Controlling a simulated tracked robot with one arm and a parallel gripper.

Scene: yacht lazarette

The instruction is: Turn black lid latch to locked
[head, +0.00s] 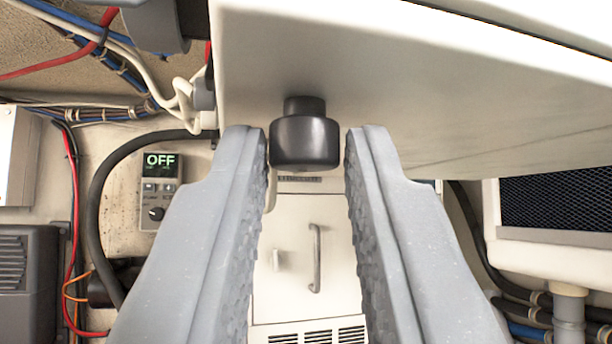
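The black lid latch (304,142) is a short dark knob with a narrower neck, set against the underside of the white lid (420,90). It shows upper centre in the head view. My gripper (306,150) is open, with one grey ridged finger on each side of the latch. A gap shows between the latch and each finger, and nothing is held. I cannot tell from the knob whether it is locked or unlocked.
A control panel (160,180) reading OFF is on the left wall among cables and a black hose (97,200). A white cabinet (295,270) with a handle stands behind, below the latch. A dark mesh vent (555,203) and pipes are at right.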

